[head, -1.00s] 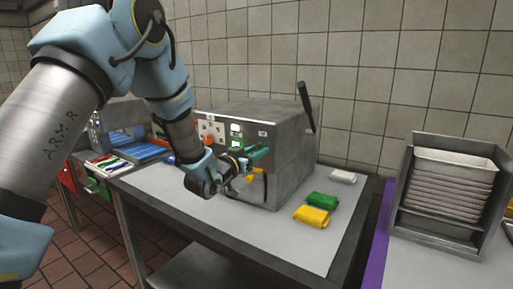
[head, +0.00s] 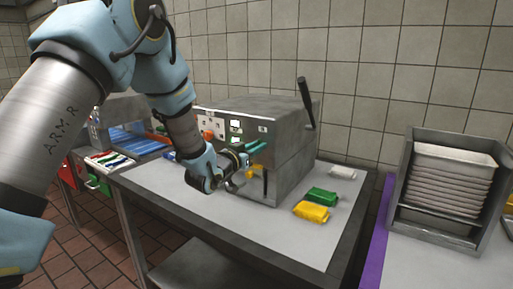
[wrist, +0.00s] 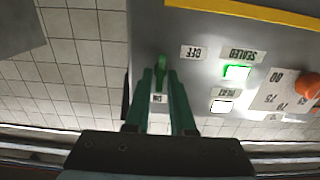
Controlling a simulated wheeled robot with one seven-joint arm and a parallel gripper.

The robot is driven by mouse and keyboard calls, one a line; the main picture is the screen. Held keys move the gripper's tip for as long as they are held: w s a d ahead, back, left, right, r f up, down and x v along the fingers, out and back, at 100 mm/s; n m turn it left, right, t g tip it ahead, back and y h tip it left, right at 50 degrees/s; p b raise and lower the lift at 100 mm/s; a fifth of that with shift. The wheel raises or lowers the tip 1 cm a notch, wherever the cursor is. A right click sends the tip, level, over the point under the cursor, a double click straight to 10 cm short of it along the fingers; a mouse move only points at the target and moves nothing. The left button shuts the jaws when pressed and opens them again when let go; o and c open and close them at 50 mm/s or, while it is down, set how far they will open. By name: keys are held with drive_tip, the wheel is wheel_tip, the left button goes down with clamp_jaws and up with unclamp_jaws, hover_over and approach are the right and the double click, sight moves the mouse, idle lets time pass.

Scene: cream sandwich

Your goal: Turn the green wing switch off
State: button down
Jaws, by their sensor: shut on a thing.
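The green wing switch (wrist: 161,71) is on the grey front panel of a metal machine (head: 285,178). In the wrist view, which is upside down, an OFF label (wrist: 193,53) and an ON label (wrist: 158,98) sit near it. The wing stands roughly upright in that picture, above the ON label and beside the OFF label. My gripper (wrist: 162,77) has its two green fingers on either side of the wing, shut on it. In the head view my gripper (head: 257,147) is at the machine's upper front and hides the switch.
A lit green SEALED lamp (wrist: 237,72), a READY lamp (wrist: 222,106) and an orange dial (wrist: 307,87) are on the panel. A black lever (head: 306,104) rises from the machine. Green (head: 321,195), yellow (head: 311,211) and white packets lie to its right. A tray rack (head: 450,237) stands far right.

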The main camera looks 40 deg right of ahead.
drive_tip(key=shift+f, duration=0.1)
drive_tip(key=n+b, duration=0.2)
drive_tip(key=n, duration=0.4)
drive_tip(key=n+b, duration=0.3)
drive_tip(key=n, duration=0.2)
drive_tip(key=n+b, duration=0.2)
drive_tip(key=n, duration=0.4)
drive_tip(key=shift+w+a+f+n, duration=0.1)
drive_tip(key=shift+w+f+n, duration=0.1)
drive_tip(key=shift+w+n, duration=0.1)
drive_tip(key=shift+n, duration=0.3)
idle(0.4)
drive_tip(key=c, duration=0.9)
unclamp_jaws()
drive_tip(key=shift+c, duration=0.2)
drive_tip(key=shift+a, duration=0.1)
